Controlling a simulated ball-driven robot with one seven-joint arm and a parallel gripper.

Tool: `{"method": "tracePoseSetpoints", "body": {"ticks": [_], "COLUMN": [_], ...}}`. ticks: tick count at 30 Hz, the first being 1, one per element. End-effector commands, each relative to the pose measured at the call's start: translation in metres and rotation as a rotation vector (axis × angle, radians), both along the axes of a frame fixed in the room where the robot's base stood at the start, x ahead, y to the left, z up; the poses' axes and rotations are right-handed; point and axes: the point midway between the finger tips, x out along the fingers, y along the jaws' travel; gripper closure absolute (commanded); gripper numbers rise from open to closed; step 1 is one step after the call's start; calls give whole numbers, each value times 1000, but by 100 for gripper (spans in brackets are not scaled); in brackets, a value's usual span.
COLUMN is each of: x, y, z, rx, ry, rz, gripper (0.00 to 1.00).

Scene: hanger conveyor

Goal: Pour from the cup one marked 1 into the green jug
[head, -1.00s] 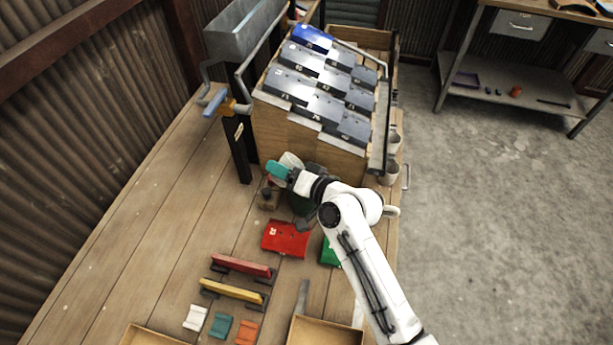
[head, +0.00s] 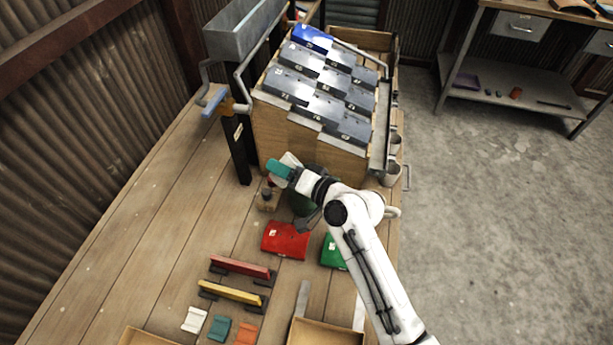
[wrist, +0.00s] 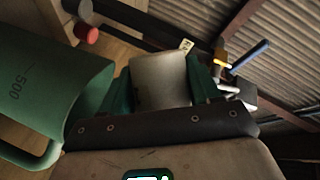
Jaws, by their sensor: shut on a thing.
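My gripper (wrist: 160,88) has green fingers on both sides of a pale grey-white cup (wrist: 159,78) and is shut on it. In the head view the cup (head: 291,159) shows only partly behind a teal finger of the gripper (head: 281,170). The number on the cup cannot be read. The green jug (wrist: 45,85), marked 500, is close beside the cup at the left of the wrist view, its handle at lower left. In the head view the jug (head: 301,204) is dark and mostly hidden under my arm. No liquid shows.
A wooden stand with numbered grey plates (head: 325,108) rises just behind the gripper. A black post (head: 239,150) stands to its left. A small wooden block with a dark knob (head: 267,200) and a red case (head: 285,240) are near. The bench's left side is clear.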

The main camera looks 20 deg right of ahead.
Motion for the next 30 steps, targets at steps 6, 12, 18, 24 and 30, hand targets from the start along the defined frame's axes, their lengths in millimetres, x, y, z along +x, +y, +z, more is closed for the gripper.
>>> {"method": "tracePoseSetpoints", "body": {"ticks": [6, 12, 18, 24, 30], "x": [0, 0, 0, 0, 0], "y": [0, -1, -1, -1, -1], "z": [0, -1, 0, 0, -1], "rx": [14, 71, 104, 103, 124], "ry": [1, 10, 17, 16, 19], "rz": [-1, -2, 0, 0, 0], "gripper": [70, 70, 70, 70, 70]}}
